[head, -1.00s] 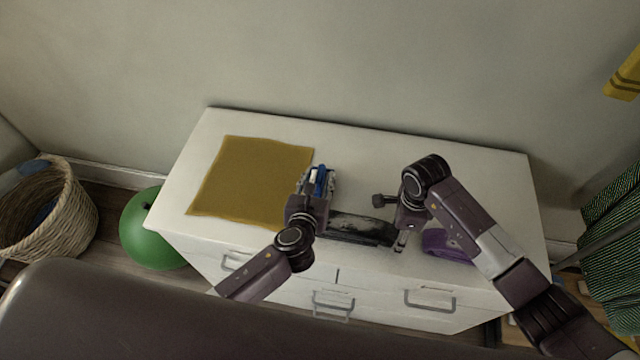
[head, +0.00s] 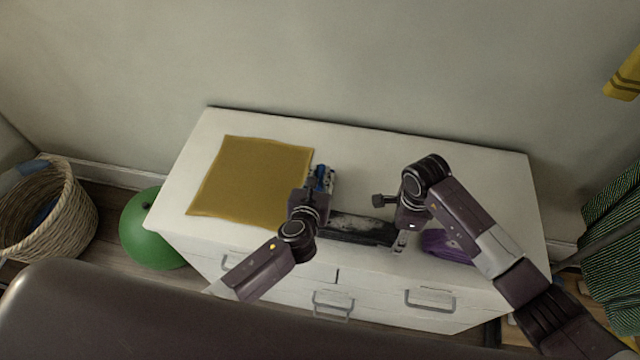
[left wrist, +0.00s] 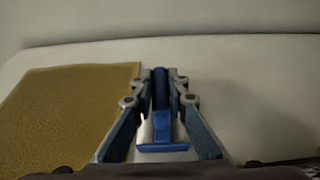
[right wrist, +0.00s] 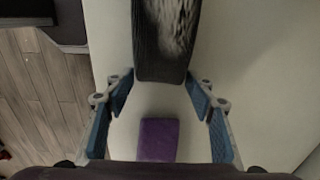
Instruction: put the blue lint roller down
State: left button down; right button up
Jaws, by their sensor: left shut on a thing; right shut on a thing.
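The blue lint roller (head: 321,176) is at my left gripper (head: 322,181), above the white cabinet top just right of the mustard cloth. In the left wrist view the roller (left wrist: 161,95) sits between the closed fingers (left wrist: 160,85), pointing away from me. Whether it touches the top is unclear. My right gripper (head: 400,240) is at the right end of a dark object with pale worn patches (head: 355,229). In the right wrist view its fingers (right wrist: 160,85) are closed on the end of that dark object (right wrist: 160,62).
The mustard cloth (head: 252,182) covers the left of the cabinet top (head: 480,185). A purple item (head: 446,246) lies near the front right edge. The back and right of the top are clear. A green ball (head: 152,232) and wicker basket (head: 60,215) stand on the floor left.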

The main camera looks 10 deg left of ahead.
pick_arm(q)
notch_tip(320, 180, up, 10)
jog(key=shift+w+d+r, duration=0.1)
jog(key=shift+d, duration=0.05)
jog(key=w+d+r+m+g+h, duration=0.25)
jog(key=d+m+h, duration=0.2)
jog(key=d, duration=0.65)
jog(key=w+d+r+m+g+h, duration=0.1)
jog(key=w+d+r+m+h, duration=0.25)
jog(key=d, duration=0.75)
jog(key=d+f+m+g+h, duration=0.1)
jog(key=f, duration=0.4)
jog(key=s+d+f+m+g+h, duration=0.1)
jog(key=f+m+g+h, duration=0.1)
jog(key=f, duration=0.3)
jog(key=d+f+m+g+h, duration=0.1)
jog(key=f+m+g, duration=0.1)
jog(key=f, duration=0.3)
jog(key=shift+s+d, duration=0.25)
jog(key=shift+s, duration=0.1)
jog(key=shift+s+f+m+h, duration=0.15)
jog(key=shift+f+m+h, duration=0.15)
jog(key=shift+f, duration=0.2)
